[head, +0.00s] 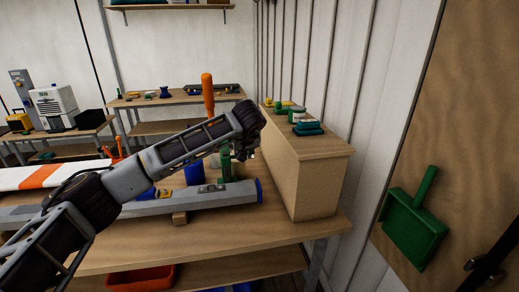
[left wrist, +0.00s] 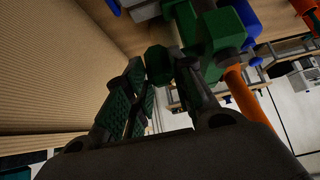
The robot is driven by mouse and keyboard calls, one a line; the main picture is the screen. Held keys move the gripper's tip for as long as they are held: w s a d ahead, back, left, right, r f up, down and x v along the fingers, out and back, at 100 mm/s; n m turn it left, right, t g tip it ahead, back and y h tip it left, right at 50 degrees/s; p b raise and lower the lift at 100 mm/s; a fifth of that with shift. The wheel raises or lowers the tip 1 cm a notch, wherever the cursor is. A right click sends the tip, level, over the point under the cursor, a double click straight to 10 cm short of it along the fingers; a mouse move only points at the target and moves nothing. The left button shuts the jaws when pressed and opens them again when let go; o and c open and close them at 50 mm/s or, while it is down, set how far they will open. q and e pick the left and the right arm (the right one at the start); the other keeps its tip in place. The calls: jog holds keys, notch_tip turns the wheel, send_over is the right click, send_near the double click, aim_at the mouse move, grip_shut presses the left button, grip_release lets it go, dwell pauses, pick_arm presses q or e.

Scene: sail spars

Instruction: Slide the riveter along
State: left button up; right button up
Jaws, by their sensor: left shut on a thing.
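The riveter's green body (head: 225,167) stands on the grey spar (head: 195,198) near the spar's blue end cap (head: 260,190). Its orange handle (head: 208,92) rises upright behind my left arm. In the left wrist view, the green body (left wrist: 226,28) and orange handle (left wrist: 240,92) lie right of my fingers. My left gripper (head: 243,154) is at the riveter's right side, its fingers partly hidden by the wrist. In the left wrist view, my left gripper (left wrist: 160,80) is closed around a green knob-like part (left wrist: 158,62) of the riveter. My right gripper is not visible.
A wooden box-like cabinet (head: 315,185) stands close right of the spar's end, with small items on top. A blue cylinder (head: 194,172) stands behind the spar. A green dustpan (head: 413,228) hangs at right.

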pick_arm(q)
jog(key=shift+w+d+f, duration=0.1)
jog(key=shift+d+f, duration=0.2)
jog(key=shift+d, duration=0.05)
jog(key=d, duration=0.2)
jog(key=w+d+p, duration=0.1)
jog(key=d, duration=0.2)
jog(key=shift+w, duration=0.2)
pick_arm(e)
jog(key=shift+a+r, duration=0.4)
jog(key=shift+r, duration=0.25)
